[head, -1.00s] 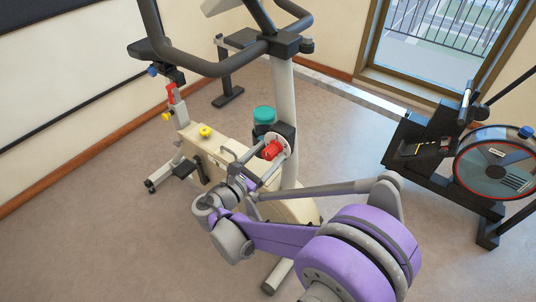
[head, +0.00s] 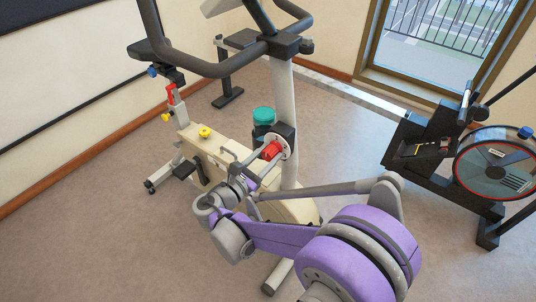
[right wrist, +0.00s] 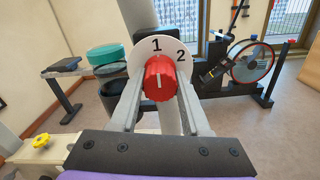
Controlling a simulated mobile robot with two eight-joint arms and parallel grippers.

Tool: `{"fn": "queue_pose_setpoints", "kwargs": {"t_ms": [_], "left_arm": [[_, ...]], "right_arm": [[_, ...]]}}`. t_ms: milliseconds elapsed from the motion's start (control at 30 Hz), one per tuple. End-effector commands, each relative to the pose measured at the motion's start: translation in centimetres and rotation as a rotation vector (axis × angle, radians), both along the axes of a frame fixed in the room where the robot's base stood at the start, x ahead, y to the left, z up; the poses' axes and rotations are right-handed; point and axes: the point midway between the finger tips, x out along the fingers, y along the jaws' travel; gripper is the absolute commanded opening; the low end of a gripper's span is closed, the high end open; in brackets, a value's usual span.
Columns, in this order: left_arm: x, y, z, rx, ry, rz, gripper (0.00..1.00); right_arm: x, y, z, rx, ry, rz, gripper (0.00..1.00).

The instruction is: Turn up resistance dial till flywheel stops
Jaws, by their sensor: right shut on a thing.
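The red resistance dial (head: 271,150) sits on a white numbered plate on the upright post of the exercise bike. In the right wrist view the dial (right wrist: 160,83) has a white pointer line pointing up, near the 1; a 2 is to its right on the plate (right wrist: 141,56). My right gripper (right wrist: 160,95) is shut on the dial, one finger on each side. It also shows in the head view (head: 258,158). The flywheel of the bike cannot be made out behind its beige housing (head: 207,146). My left gripper is not in view.
A teal-lidded bottle (head: 264,116) stands in a black holder beside the post. Dark handlebars (head: 200,62) arch above. A rowing machine with a round fan wheel (head: 497,165) stands at the right. Open floor lies at the lower left.

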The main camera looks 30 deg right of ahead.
Motion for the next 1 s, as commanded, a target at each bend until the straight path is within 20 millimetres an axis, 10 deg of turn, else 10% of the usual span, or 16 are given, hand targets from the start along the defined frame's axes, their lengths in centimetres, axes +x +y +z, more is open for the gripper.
{"fn": "queue_pose_setpoints", "kwargs": {"t_ms": [1000], "left_arm": [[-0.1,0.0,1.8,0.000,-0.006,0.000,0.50]], "right_arm": [[0.0,0.0,0.1,0.307,-0.738,-0.001,0.00]]}}
